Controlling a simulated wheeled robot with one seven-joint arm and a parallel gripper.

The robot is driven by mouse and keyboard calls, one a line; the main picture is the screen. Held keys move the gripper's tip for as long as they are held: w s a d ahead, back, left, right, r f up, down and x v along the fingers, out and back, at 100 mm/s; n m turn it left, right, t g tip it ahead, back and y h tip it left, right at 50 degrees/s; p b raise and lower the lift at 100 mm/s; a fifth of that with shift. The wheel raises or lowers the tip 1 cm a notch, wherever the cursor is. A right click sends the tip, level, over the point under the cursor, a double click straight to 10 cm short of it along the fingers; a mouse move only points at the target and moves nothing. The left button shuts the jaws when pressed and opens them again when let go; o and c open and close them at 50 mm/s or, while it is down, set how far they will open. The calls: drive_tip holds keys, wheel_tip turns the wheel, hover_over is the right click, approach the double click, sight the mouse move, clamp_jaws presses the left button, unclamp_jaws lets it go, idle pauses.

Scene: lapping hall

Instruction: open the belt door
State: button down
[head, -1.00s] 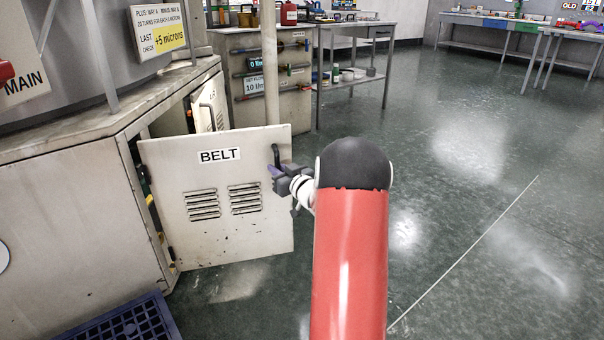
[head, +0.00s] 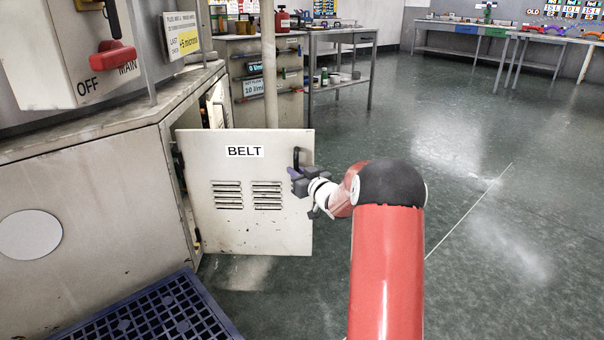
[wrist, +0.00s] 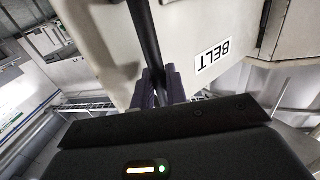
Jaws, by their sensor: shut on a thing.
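The belt door (head: 246,222) is a pale metal panel with a "BELT" label and two sets of louvres. It stands swung out from the cabinet (head: 90,195), hinged at its left edge, with an open gap behind it. A dark bar handle (head: 296,158) is at its upper right. My gripper (head: 297,174) is shut on this handle. In the wrist view my gripper's purple fingers (wrist: 158,88) close around the dark handle (wrist: 145,35), and the door (wrist: 190,45) with its label shows upside down beside it. The cabinet's inside is mostly hidden.
A blue grated mat (head: 160,312) lies on the floor in front of the cabinet. A box with a red switch (head: 112,60) hangs at the upper left. A pale post (head: 269,70) and a workbench (head: 340,65) stand behind. The green floor (head: 480,200) to the right is clear.

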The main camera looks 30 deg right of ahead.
drive_tip(key=shift+a, duration=0.2)
drive_tip(key=c, duration=1.5)
unclamp_jaws()
drive_tip(key=shift+w, duration=0.1)
drive_tip(key=shift+s+d, duration=0.1)
drive_tip(key=shift+s, duration=0.2)
drive_tip(key=s, duration=0.4)
drive_tip(key=s+d, duration=0.1)
drive_tip(key=s, duration=0.2)
drive_tip(key=shift+s+p, duration=0.1)
drive_tip(key=shift+p, duration=0.2)
